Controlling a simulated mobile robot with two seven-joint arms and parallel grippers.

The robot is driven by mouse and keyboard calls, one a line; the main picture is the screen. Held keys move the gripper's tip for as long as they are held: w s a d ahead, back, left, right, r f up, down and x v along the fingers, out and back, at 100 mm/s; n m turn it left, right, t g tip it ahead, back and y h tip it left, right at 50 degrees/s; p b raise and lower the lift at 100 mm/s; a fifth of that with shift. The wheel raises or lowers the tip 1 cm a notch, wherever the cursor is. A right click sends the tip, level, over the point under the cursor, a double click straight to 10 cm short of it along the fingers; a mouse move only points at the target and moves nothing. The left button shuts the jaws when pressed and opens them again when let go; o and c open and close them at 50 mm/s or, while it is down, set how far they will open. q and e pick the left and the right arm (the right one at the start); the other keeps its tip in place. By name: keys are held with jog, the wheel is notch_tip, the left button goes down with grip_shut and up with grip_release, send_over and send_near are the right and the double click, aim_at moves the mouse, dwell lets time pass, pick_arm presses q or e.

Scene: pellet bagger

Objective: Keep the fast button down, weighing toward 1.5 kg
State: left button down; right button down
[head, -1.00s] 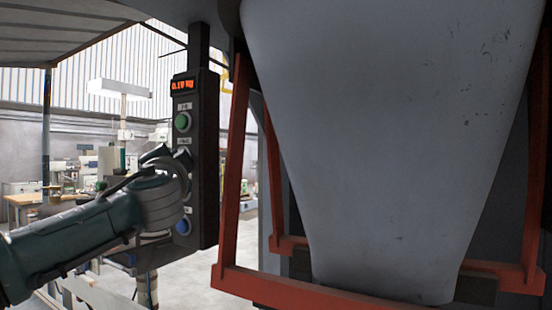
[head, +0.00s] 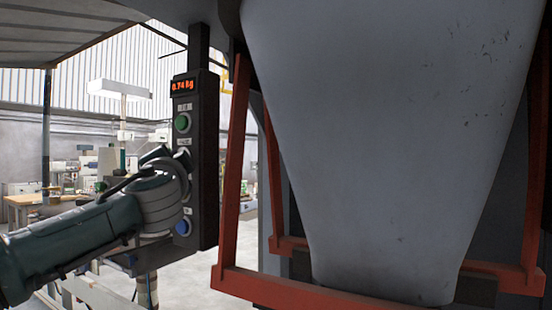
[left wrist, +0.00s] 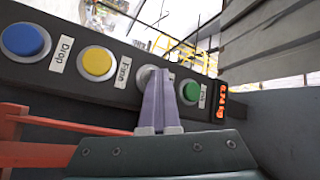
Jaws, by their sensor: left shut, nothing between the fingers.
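The dark control box (head: 208,130) hangs left of the hopper. Its orange display (head: 183,86) reads 0.74 kg. In the left wrist view a row of buttons shows: a blue one labelled Drop (left wrist: 25,40), a yellow one labelled Fine (left wrist: 97,63), a pale one (left wrist: 146,74) mostly hidden behind my fingers, and a green one (left wrist: 190,91). The pale button's label is hidden there. My left gripper (left wrist: 162,80) is shut and empty, its fingertips against the pale button; how far it is pressed is hidden. My left gripper also shows in the head view (head: 178,155). My right gripper is not in view.
A large grey tapered hopper or bag (head: 390,140) fills the right side. An orange-red frame (head: 229,190) stands around it, close to the control box. A workbench (head: 30,200) stands far back at left.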

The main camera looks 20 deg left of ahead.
pick_arm(q)
jog(key=shift+s+p, duration=0.4)
jog(key=shift+s, duration=0.45)
jog(key=shift+s+a+r, duration=0.1)
jog(key=shift+s, duration=0.05)
jog(key=s+p, duration=0.1)
jog(key=s, duration=0.1)
jog(key=s+p, duration=0.1)
jog(key=s, duration=0.1)
jog(key=shift+s+a, duration=0.2)
jog(key=shift+s, duration=0.2)
